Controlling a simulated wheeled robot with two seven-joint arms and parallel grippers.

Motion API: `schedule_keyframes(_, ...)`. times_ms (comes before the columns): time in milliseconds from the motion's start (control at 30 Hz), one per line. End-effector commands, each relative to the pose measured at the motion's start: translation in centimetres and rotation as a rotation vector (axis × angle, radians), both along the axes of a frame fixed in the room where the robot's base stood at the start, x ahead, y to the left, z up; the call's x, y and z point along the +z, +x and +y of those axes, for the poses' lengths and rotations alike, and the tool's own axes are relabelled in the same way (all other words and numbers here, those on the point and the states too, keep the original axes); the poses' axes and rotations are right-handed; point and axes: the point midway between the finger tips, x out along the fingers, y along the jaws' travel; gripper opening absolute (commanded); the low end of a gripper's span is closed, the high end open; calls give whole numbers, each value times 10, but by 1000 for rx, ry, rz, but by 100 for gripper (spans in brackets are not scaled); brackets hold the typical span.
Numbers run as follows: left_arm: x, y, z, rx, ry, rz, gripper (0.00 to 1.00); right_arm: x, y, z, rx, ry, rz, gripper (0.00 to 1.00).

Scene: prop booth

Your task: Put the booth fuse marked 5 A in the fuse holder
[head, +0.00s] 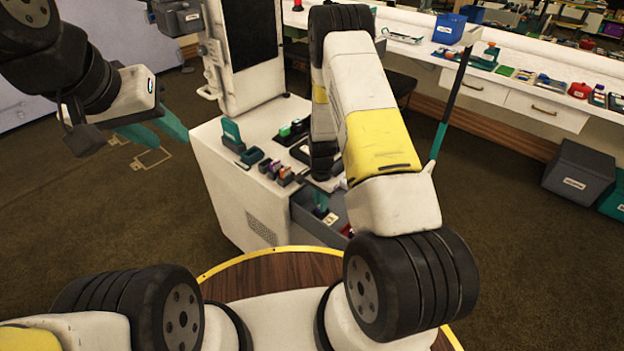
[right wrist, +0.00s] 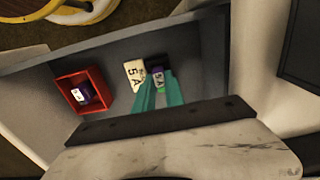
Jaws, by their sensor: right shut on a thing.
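In the right wrist view the fuse marked 5 A (right wrist: 158,78), purple with some green, is between the teal fingertips of my right gripper (right wrist: 159,88), inside a grey open drawer (right wrist: 118,60). A cream card (right wrist: 135,74) reading 5 A lies beside it. In the head view, my right gripper (head: 321,205) is small at the drawer, partly hidden by my arm. My left gripper (head: 160,131) is open and empty in the air at left. I cannot tell which item on the white cabinet (head: 225,180) is the fuse holder.
A red box (right wrist: 85,90) in the drawer holds another purple fuse (right wrist: 86,93). Several small coloured blocks (head: 275,170) and a teal item (head: 232,133) stand on the cabinet top. A long white counter (head: 480,70) with goods runs behind.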

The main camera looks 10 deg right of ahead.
Motion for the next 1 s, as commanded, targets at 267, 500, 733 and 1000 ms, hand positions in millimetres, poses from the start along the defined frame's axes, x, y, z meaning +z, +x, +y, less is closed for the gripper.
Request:
schedule_keyframes(267, 0, 0, 0, 0, 0, 0, 36, 0, 0, 0, 0, 0, 0, 0)
schedule_keyframes(500, 0, 0, 0, 0, 0, 0, 36, -4, 0, 0, 0, -1, 1, 0)
schedule_keyframes(733, 0, 0, 0, 0, 0, 0, 36, -7, 0, 0, 0, -1, 1, 0)
schedule_keyframes(1000, 0, 0, 0, 0, 0, 0, 36, -6, 0, 0, 0, 0, 0, 28)
